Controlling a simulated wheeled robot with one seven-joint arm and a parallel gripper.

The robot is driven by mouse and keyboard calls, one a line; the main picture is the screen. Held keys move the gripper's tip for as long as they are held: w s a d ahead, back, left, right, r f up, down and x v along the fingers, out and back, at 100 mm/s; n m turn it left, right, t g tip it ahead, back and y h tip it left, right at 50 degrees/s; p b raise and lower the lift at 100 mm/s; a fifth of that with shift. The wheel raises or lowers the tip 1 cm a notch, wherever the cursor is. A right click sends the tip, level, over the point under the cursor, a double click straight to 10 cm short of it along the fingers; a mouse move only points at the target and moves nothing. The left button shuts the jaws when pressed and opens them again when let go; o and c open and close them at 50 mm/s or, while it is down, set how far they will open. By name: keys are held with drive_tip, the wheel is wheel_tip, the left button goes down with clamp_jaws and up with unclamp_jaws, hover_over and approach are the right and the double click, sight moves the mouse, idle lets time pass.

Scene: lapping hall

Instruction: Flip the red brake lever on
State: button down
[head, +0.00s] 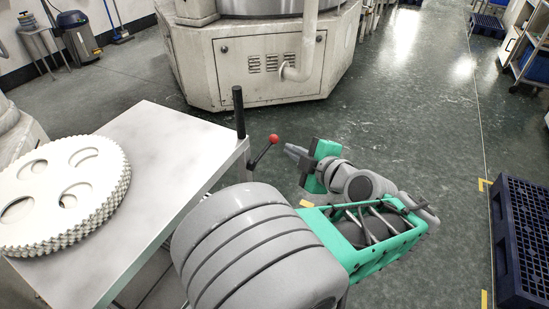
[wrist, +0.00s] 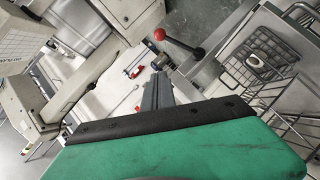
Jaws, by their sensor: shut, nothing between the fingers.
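The brake lever is a thin dark rod with a red ball knob (head: 274,138), mounted at the right edge of a white-topped cart (head: 165,135). In the head view its rod slants up and to the right from the cart's side. In the wrist view the red knob (wrist: 159,34) is above my fingertips, with its rod running right to a dark collar. My gripper (head: 287,150) is shut and empty, its tips just right of and slightly below the knob. In the wrist view my gripper (wrist: 157,84) appears apart from the knob; the exact gap is hard to judge.
A black upright post (head: 239,112) stands at the cart's corner beside the lever. Stacked cream toothed discs (head: 100,160) lie on the cart. A large machine (head: 262,65) stands behind. A dark blue pallet (head: 525,235) is at right. Green floor beyond my gripper is clear.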

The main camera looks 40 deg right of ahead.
drive_tip(key=shift+f, duration=0.6)
drive_tip(key=shift+w, duration=0.1)
drive_tip(key=b, duration=0.1)
approach(270, 139)
drive_tip(key=w+a, duration=0.2)
drive_tip(key=w, duration=0.2)
drive_tip(key=shift+w+d+f+b, duration=0.2)
drive_tip(key=shift+w+d+f, duration=0.1)
drive_tip(key=shift+d, duration=0.25)
drive_tip(key=shift+w+d+f+b, duration=0.2)
drive_tip(key=shift+w+d+f, duration=0.1)
drive_tip(key=shift+d, duration=0.25)
drive_tip(key=shift+w+d+f, duration=0.2)
drive_tip(key=shift+d, duration=0.25)
drive_tip(key=shift+d, duration=0.1)
